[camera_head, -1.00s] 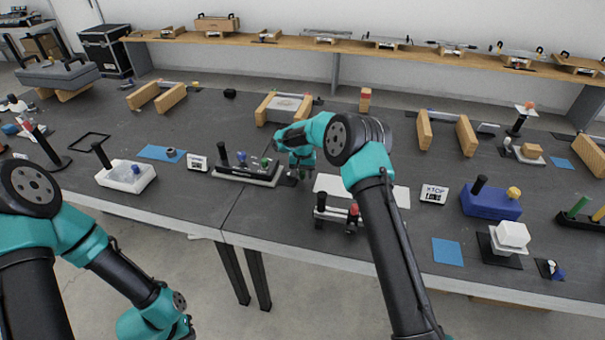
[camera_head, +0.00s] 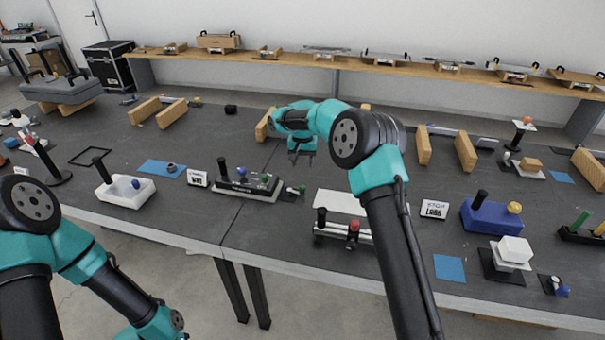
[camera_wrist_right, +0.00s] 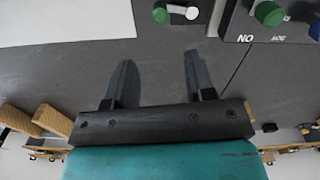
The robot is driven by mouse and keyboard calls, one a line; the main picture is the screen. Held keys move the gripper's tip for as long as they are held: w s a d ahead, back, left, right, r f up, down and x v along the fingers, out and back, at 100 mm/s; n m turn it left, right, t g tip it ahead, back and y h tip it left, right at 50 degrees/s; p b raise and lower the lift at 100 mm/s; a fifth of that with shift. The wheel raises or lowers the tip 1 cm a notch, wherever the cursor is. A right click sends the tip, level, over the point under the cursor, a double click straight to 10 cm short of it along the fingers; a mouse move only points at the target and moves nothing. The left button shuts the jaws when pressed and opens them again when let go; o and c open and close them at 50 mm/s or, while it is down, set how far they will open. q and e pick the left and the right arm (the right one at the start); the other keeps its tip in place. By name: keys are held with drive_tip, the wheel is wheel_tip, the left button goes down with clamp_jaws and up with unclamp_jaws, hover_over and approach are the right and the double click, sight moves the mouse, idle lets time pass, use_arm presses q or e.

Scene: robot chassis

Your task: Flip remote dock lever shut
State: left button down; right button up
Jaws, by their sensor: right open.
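A black lever unit (camera_head: 232,187) on a pale base stands near the front edge of the table, with a tall black handle (camera_head: 222,166) and blue and green knobs. A small lever with a green knob (camera_head: 301,190) lies low just right of it. In the right wrist view this green knob (camera_wrist_right: 160,12) is joined to a short pale rod. The unit's corner (camera_wrist_right: 247,28) shows there with light lettering. I cannot tell which part is the remote dock. My right gripper (camera_head: 301,158) is open and empty, behind and apart from the small lever; its fingers also show in the wrist view (camera_wrist_right: 155,75). My left gripper is out of view.
A white sheet (camera_head: 340,202) and a black-and-red handled fixture (camera_head: 345,233) are right of the lever unit. A sign (camera_head: 198,178) and a white tray (camera_head: 112,192) stand left. Wooden blocks (camera_head: 172,113) stand farther back. The tabletop behind the unit is mostly clear.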

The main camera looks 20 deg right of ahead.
drive_tip(key=shift+r, duration=2.15)
drive_tip(key=s+a+f+m+y, duration=0.1)
drive_tip(key=s+a+f, duration=0.3)
drive_tip(key=s, duration=0.2)
drive_tip(key=s+a+f+m+y, duration=0.1)
drive_tip(key=s+a+f, duration=0.3)
drive_tip(key=s, duration=0.2)
drive_tip(key=s+a+f+m+y, duration=0.1)
drive_tip(key=s+a+f, duration=0.3)
drive_tip(key=s, duration=0.3)
drive_tip(key=shift+a+f+m+g+y, duration=0.1)
drive_tip(key=shift+a+m+g+y, duration=0.25)
drive_tip(key=shift+a, duration=0.2)
drive_tip(key=s+a+f+m, duration=0.15)
drive_tip(key=s+f, duration=0.25)
drive_tip(key=s, duration=0.5)
drive_tip(key=s+d+f+g, duration=0.2)
drive_tip(key=s+d+f, duration=0.2)
drive_tip(key=s+f, duration=0.85)
drive_tip(key=s+d+f+n+t, duration=0.1)
drive_tip(key=s+d+n+t, duration=0.1)
drive_tip(key=d+n, duration=0.5)
drive_tip(key=shift+d+f+n+t, duration=0.35)
drive_tip(key=shift+d+t, duration=0.4)
drive_tip(key=shift+d, duration=0.75)
drive_tip(key=shift+s, duration=0.1)
